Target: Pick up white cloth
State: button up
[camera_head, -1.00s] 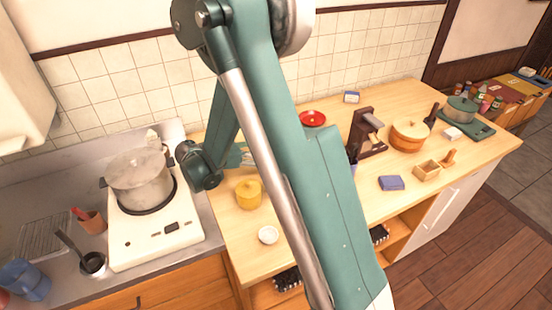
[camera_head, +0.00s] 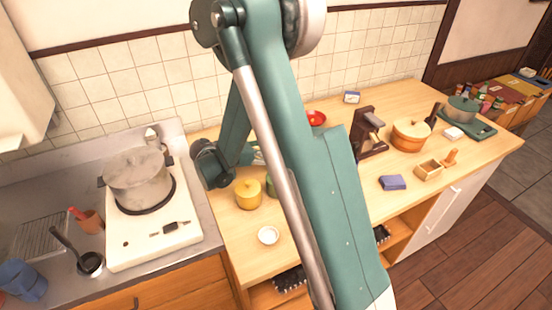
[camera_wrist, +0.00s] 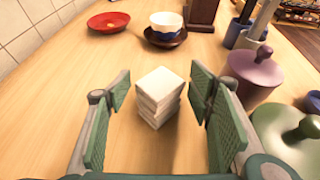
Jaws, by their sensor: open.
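The white cloth (camera_wrist: 158,97) is a folded, stacked block on the wooden counter in the wrist view. It lies ahead of my gripper (camera_wrist: 160,88), in the gap between the two green pads. The pads stand apart on its left and right, and neither visibly touches it. My gripper is open and empty. In the head view my own arm hides the cloth and most of the gripper.
A purple lidded pot (camera_wrist: 255,72) and a green lidded pot (camera_wrist: 292,138) stand close on the right. A red plate (camera_wrist: 108,22) and a bowl (camera_wrist: 166,24) on a dark saucer (camera_wrist: 166,38) lie beyond. Bare counter is on the left.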

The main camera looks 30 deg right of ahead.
dwell(0.4)
jog(key=c, duration=1)
jog(key=shift+r, duration=0.15)
jog(key=shift+r+p, duration=1.25)
jog(key=shift+r, duration=3.65)
